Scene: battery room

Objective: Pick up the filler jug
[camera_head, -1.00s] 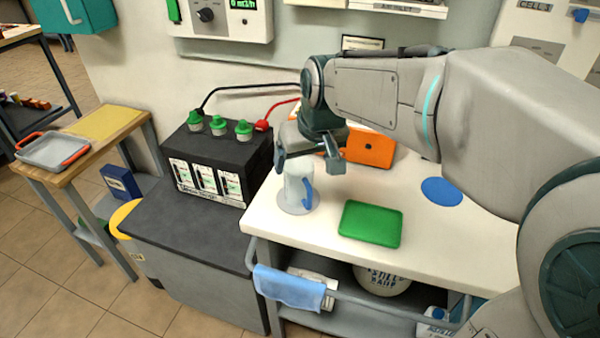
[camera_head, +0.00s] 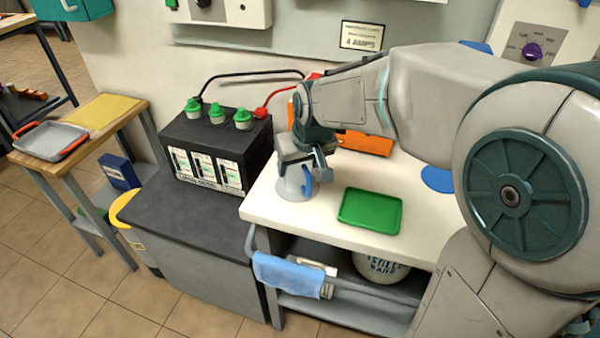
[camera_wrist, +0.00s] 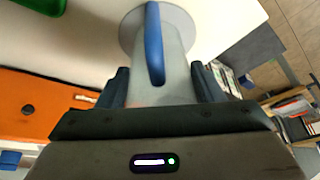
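The filler jug (camera_head: 290,188) is a pale, upright vessel with a blue handle and a wide round base. It stands at the left end of the white bench top (camera_head: 420,208). In the wrist view the jug (camera_wrist: 177,70) is between the two dark fingers, with its blue handle toward the camera. My gripper (camera_head: 300,172) is lowered over the jug's upper part, a finger on each side. It looks open, with the fingers close beside the jug; any contact is hard to see. The jug's top is hidden by the gripper.
A green tray (camera_head: 370,211) lies just right of the jug. An orange case (camera_head: 365,143) stands behind, and a blue disc (camera_head: 437,179) lies farther right. A black battery (camera_head: 215,152) with green caps and cables stands to the left. A blue cloth (camera_head: 288,275) hangs on the front rail.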

